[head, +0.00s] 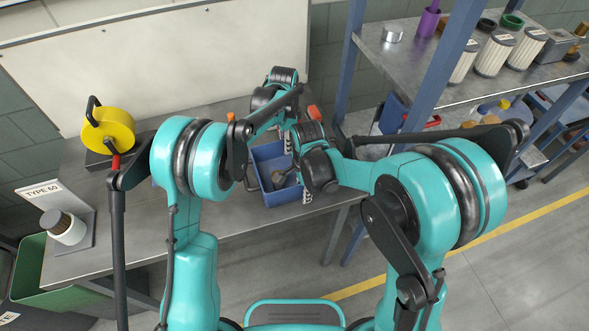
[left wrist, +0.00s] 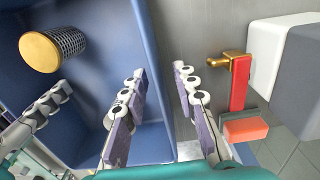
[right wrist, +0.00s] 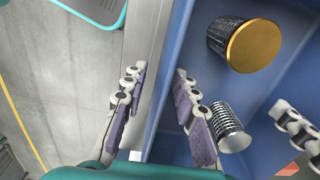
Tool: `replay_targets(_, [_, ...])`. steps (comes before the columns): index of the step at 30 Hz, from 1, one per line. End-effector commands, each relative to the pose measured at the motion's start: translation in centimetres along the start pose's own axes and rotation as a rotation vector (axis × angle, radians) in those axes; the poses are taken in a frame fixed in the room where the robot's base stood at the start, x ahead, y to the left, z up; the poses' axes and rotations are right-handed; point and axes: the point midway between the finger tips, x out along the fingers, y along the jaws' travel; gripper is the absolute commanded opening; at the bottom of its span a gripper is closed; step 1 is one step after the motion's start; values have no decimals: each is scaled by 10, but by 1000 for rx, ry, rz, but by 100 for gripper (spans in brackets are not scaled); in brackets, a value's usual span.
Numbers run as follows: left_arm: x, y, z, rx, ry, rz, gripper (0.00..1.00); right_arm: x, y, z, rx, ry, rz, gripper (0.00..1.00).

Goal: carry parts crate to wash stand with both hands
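The blue parts crate (head: 284,197) sits on the grey workbench, partly hidden by my arms. A mesh cylinder with a yellow cap (left wrist: 40,52) lies inside; the right wrist view also shows a second metal cylinder (right wrist: 230,127). My left gripper (head: 288,142) is at the crate's far side. In the left wrist view its fingers (left wrist: 160,100) are apart, either side of the crate wall (left wrist: 155,50). My right gripper (head: 307,194) is at the near side. In the right wrist view its fingers (right wrist: 160,105) are apart around the near wall (right wrist: 178,60). I cannot identify the wash stand.
A yellow reel-like part (head: 108,132) and a TYPE 60 sign (head: 42,190) are on the bench's left. A blue-framed shelf (head: 440,65) holding filters stands right. A red-handled brass valve (left wrist: 240,82) is near my left gripper. Floor (head: 500,265) at right is clear.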

Motion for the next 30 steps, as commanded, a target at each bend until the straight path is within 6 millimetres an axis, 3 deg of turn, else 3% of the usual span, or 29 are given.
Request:
replay_targets(10, [4,0,0,0,0,0,28,5,0,0,0,0,0,28])
replay_targets(11, [4,0,0,0,0,0,26,4,0,0,0,0,0,26])
replay_targets(14, [4,0,0,0,0,0,0,4,0,0,0,0,0,0])
replay_targets(30, [1,0,0,0,0,0,0,1,0,0,0,0,0,0])
